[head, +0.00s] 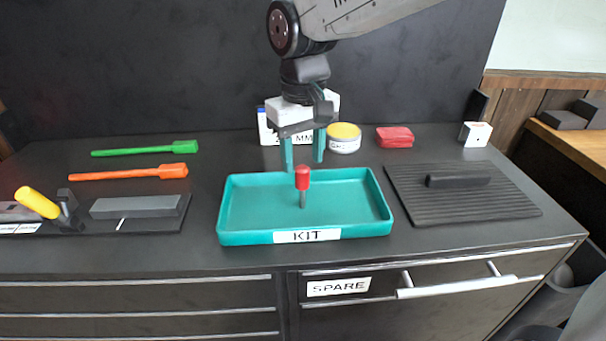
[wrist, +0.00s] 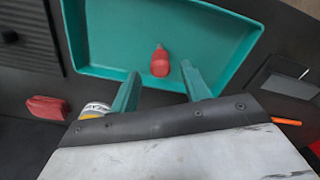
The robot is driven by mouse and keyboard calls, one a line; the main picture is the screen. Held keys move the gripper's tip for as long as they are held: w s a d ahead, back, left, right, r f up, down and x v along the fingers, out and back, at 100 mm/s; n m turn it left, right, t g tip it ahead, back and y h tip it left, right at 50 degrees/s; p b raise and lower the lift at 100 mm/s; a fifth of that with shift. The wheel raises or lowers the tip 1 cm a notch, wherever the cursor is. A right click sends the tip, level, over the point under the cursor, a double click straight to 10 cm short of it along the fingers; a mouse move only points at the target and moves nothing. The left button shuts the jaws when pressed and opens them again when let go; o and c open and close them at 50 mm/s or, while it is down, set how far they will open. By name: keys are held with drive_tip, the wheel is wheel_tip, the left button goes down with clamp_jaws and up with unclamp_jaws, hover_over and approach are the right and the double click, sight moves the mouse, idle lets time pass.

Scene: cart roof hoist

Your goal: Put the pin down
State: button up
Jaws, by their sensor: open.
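The pin has a red head and a grey shank. In the head view the pin (head: 302,180) stands upright in the teal kit tray (head: 240,238), near the tray's middle. In the wrist view the pin's red head (wrist: 160,62) shows just beyond the fingertips, and its shank is mostly hidden. My gripper (head: 304,165) is open and empty, with its two teal fingers pointing down above the back part of the tray. In the wrist view the gripper (wrist: 160,82) has its fingers apart, with clear space between them and the pin's head.
A ribbed black mat (head: 462,205) with a black handle lies right of the tray. Behind are a yellow-lidded tin (head: 344,140) and a red pouch (head: 394,137). At left lie a green tool (head: 145,149), an orange tool (head: 128,173) and a black fixture (head: 120,224) with a yellow handle.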

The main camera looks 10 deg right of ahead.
drive_tip(key=shift+r, duration=2.75)
drive_tip(key=s+d+f+m, duration=0.2)
drive_tip(key=s+d, duration=0.8)
drive_tip(key=s+d+f+m+t, duration=0.1)
drive_tip(key=s+d+f+m, duration=0.2)
drive_tip(key=s+d, duration=0.7)
drive_tip(key=shift+s+d+f, duration=0.3)
drive_tip(key=shift+d, duration=0.1)
drive_tip(key=shift+c, duration=0.9)
drive_tip(key=shift+a, duration=0.1)
drive_tip(key=shift+c, duration=0.2)
